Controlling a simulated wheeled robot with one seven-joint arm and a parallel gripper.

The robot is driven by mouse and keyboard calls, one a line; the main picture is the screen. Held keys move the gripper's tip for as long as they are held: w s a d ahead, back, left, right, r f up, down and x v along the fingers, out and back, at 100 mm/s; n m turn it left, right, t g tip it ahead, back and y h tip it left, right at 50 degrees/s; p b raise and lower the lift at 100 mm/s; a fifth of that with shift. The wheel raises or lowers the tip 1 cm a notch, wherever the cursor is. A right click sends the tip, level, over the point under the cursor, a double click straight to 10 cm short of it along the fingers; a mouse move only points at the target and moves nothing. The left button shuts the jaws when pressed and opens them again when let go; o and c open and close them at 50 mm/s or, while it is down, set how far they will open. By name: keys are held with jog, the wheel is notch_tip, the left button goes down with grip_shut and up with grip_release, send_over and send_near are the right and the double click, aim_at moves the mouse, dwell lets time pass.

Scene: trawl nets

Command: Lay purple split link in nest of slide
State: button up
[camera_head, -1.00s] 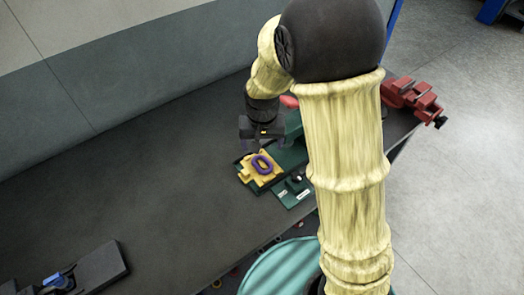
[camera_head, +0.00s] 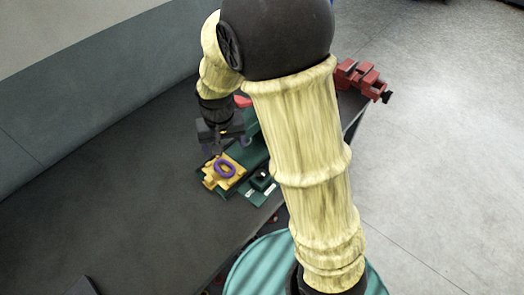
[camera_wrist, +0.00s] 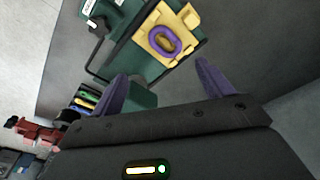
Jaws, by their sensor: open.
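The purple split link (camera_head: 225,169) lies flat on the yellow slide (camera_head: 210,182), which sits on a green base. Both also show in the wrist view, the link (camera_wrist: 151,39) inside the slide's outline (camera_wrist: 191,20). I cannot tell how deep the link sits in the nest. My gripper (camera_head: 217,149) is just behind the slide in the head view. In the wrist view its two purple fingers (camera_wrist: 160,85) are spread with nothing between them, apart from the link.
The green base (camera_head: 257,193) carries a black knob and white labels. A red vise-like device (camera_head: 362,79) stands at the table's far right edge. Colored pieces (camera_wrist: 88,100) show left of the fingers. The dark table (camera_head: 110,190) is clear to the left.

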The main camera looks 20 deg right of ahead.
jog(key=s+d+r+t, duration=0.1)
jog(key=s+d+r, duration=0.2)
jog(key=s+d, duration=0.7)
jog(key=shift+s+d, duration=0.3)
jog(key=shift+d, duration=0.9)
